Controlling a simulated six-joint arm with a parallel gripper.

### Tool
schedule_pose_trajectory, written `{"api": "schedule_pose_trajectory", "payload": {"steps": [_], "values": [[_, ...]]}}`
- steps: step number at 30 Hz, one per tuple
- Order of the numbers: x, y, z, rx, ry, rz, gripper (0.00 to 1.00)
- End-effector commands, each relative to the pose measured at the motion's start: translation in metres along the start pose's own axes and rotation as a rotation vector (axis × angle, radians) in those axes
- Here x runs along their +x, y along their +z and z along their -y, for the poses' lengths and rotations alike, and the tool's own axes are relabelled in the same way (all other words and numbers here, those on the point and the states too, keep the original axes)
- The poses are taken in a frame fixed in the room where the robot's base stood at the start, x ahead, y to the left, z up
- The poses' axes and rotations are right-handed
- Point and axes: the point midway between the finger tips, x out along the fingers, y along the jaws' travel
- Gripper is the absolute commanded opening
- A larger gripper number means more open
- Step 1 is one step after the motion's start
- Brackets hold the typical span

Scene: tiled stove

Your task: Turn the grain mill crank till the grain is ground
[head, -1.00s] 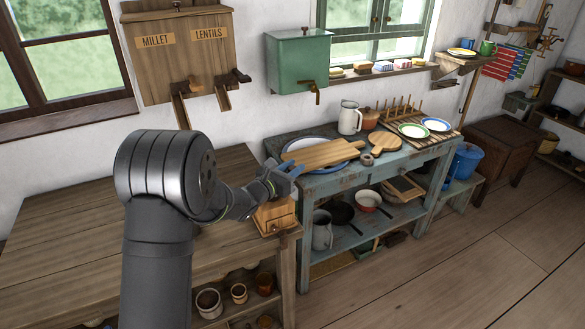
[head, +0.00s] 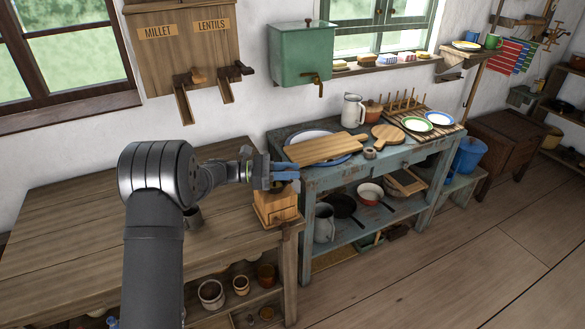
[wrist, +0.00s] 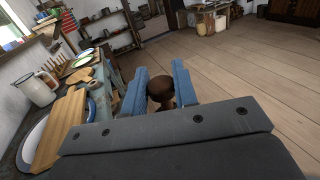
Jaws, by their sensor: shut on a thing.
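The wooden grain mill (head: 275,208) stands upright at the right end of the brown wooden table. My gripper (head: 288,178) is just above the mill, with its blue fingers pointing right. In the wrist view the two blue fingers stand either side of a round dark brown knob (wrist: 160,90), which is the crank's knob, and they are shut on it. The crank's arm and the top of the mill are hidden behind my gripper. I cannot see any grain.
A blue-grey side table (head: 375,170) stands right of the mill, with a cutting board (head: 325,150), a white jug (head: 352,114) and plates on it. A small dark cup (head: 193,218) stands on the brown table (head: 90,225) beside my arm. The floor at right is clear.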

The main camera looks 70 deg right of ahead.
Motion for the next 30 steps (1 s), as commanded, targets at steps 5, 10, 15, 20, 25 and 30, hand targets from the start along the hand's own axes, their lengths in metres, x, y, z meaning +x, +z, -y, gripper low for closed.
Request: {"api": "schedule_pose_trajectory", "payload": {"steps": [5, 10, 15, 20, 25, 30], "values": [[-0.007, -0.001, 0.005, 0.002, -0.136, 0.0, 0.0], [-0.013, 0.0, 0.009, 0.002, -0.236, 0.001, 0.0], [-0.016, 0.0, 0.011, 0.002, -0.301, 0.001, 0.0], [-0.018, 0.0, 0.012, 0.002, -0.332, 0.002, 0.0], [-0.018, 0.001, 0.013, 0.002, -0.342, 0.001, 0.0], [-0.018, 0.001, 0.013, 0.002, -0.343, 0.001, 0.0]]}}
